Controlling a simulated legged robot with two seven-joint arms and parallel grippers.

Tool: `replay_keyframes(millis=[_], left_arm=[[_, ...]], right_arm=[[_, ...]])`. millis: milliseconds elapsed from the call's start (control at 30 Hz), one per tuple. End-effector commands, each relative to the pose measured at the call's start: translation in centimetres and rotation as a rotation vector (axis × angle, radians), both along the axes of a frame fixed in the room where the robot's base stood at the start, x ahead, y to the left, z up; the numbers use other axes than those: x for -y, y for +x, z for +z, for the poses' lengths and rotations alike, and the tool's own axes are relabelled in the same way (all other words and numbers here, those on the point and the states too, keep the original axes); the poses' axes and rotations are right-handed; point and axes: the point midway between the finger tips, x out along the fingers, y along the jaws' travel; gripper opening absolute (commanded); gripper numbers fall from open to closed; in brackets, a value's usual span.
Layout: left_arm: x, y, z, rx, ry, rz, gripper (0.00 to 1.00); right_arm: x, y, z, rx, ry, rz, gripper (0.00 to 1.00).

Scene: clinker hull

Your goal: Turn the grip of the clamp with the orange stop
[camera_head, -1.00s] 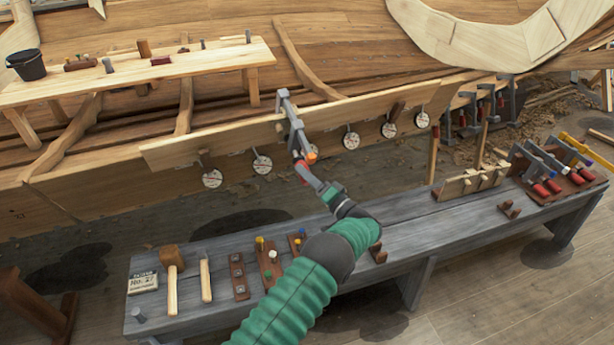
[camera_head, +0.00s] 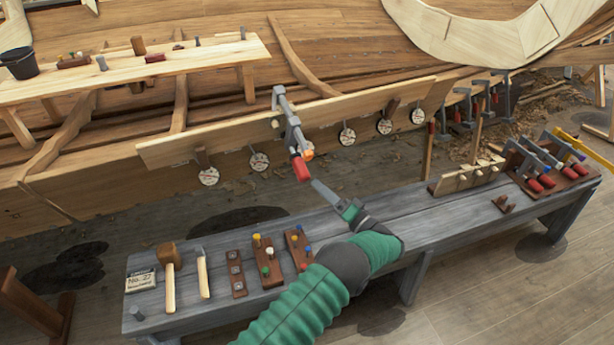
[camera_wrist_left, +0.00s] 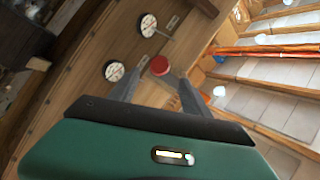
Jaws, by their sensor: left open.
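The clamp (camera_head: 288,118) with the orange stop (camera_head: 309,154) hangs on the upper edge of the long plank on the hull. Its red grip (camera_head: 301,168) points down toward me. My left gripper (camera_head: 316,186) is just below and right of the grip, apart from it. In the left wrist view the grip's round red end (camera_wrist_left: 160,66) lies ahead, in line with the gap between the fingers of my open left gripper (camera_wrist_left: 157,82). Nothing is held. My right gripper is not in view.
White round dials (camera_head: 260,161) hang along the plank (camera_head: 215,141). A grey bench (camera_head: 395,210) below carries mallets, peg blocks and a rack of spare red-handled clamps (camera_head: 540,165). A light trestle table (camera_head: 190,66) with tools stands at the back left.

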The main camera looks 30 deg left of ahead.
Motion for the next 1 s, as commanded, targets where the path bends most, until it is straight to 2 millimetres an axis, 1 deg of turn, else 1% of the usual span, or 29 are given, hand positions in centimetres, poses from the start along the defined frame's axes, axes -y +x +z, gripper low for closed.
replay_keyframes(millis=[33,100,200,333,467,1000], left_arm=[[1.5,-0.3,-0.4,-0.001,-0.001,-0.004,0.56],[3.4,-0.7,-0.8,-0.001,0.000,-0.004,0.56],[5.4,-1.3,-1.3,0.000,0.000,-0.001,0.56],[7.0,-1.7,-1.6,0.000,0.001,0.001,0.56],[7.5,-1.8,-1.7,-0.001,0.001,0.001,0.56],[7.4,-1.8,-1.6,0.000,0.001,0.001,0.56]], right_arm=[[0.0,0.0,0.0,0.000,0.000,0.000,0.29],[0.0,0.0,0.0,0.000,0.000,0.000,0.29],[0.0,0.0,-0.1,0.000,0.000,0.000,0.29],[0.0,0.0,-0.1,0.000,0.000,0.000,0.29],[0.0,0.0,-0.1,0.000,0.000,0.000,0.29],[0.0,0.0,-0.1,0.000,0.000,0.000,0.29]])
